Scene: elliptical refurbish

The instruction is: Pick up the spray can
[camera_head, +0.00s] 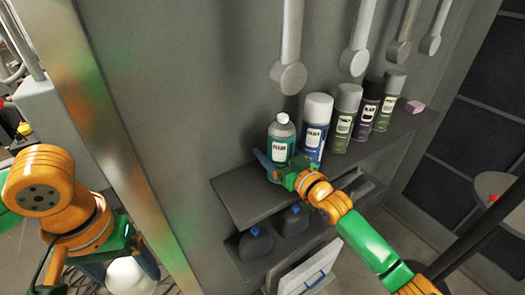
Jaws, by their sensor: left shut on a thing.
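My left gripper (124,267) is low at the left, away from the shelf. It is shut on a white rounded thing (127,276), cut off by the bottom edge, so I cannot tell what it is.
A blue can (315,130) with a white cap stands close right of the teal can, then several more cans and a pink block (415,107). Dark bottles with blue caps (256,242) stand on the lower shelf. Long grey handles (289,60) hang above.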

